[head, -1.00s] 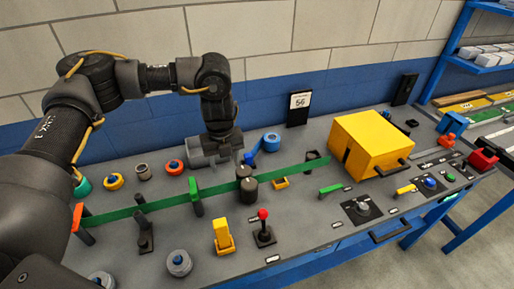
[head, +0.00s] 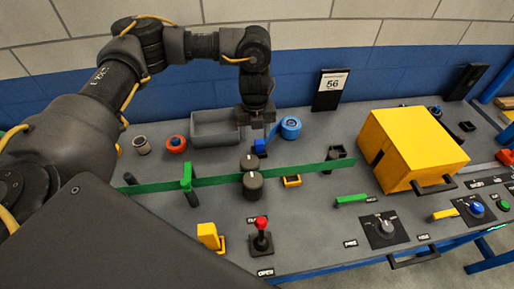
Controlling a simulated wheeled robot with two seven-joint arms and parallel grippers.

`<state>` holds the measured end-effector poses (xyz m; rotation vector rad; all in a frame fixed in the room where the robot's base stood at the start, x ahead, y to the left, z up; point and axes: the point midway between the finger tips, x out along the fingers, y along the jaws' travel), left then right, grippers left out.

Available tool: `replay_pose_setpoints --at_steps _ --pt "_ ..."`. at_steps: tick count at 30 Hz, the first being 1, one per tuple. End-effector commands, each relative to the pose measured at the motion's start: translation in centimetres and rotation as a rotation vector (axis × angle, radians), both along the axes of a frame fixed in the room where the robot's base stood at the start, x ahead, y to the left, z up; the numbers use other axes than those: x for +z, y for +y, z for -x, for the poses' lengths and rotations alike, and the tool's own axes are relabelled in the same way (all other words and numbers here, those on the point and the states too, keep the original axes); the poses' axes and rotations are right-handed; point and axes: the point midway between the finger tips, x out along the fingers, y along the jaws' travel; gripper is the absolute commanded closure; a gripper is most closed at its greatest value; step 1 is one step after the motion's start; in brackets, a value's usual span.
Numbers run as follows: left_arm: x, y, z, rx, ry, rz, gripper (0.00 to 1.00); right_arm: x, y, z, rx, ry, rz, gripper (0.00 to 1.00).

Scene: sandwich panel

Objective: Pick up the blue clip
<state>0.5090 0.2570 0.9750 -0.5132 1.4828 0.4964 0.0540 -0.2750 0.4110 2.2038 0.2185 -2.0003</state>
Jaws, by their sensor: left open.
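The blue clip (head: 260,146) is a small blue piece on the grey bench top, just left of the blue tape roll (head: 290,127). My left gripper (head: 257,123) points down, open, above and slightly behind the clip in the picture. Nothing shows between its fingers, and a gap seems to separate it from the clip. The exact height is hard to tell. My right gripper is out of view.
A grey bin (head: 214,130) stands left of the clip. A green band (head: 215,182) runs across dark rollers (head: 252,183) in front. A yellow box (head: 413,147) stands at right. A red-topped joystick (head: 261,232) is near the front.

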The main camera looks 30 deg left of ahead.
Motion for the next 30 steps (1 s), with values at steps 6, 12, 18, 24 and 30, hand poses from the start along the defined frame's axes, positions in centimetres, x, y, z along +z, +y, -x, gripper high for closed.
replay_pose_setpoints --at_steps 6,12,18,24,30 --pt "-1.5 -0.1 -0.8 0.0 0.011 -0.001 0.47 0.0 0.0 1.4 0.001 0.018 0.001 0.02" --pt "-3.1 0.0 -0.7 0.003 0.018 0.0 0.47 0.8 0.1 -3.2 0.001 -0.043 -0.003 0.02" --pt "-5.9 -0.2 -0.7 0.002 0.014 0.0 0.47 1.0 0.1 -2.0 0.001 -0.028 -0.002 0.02" --pt "-6.7 -0.1 -0.8 0.002 0.011 -0.001 0.47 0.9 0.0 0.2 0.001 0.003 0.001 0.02" --pt "-6.7 -0.1 -0.8 0.002 0.011 -0.001 0.54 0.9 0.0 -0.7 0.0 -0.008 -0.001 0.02"
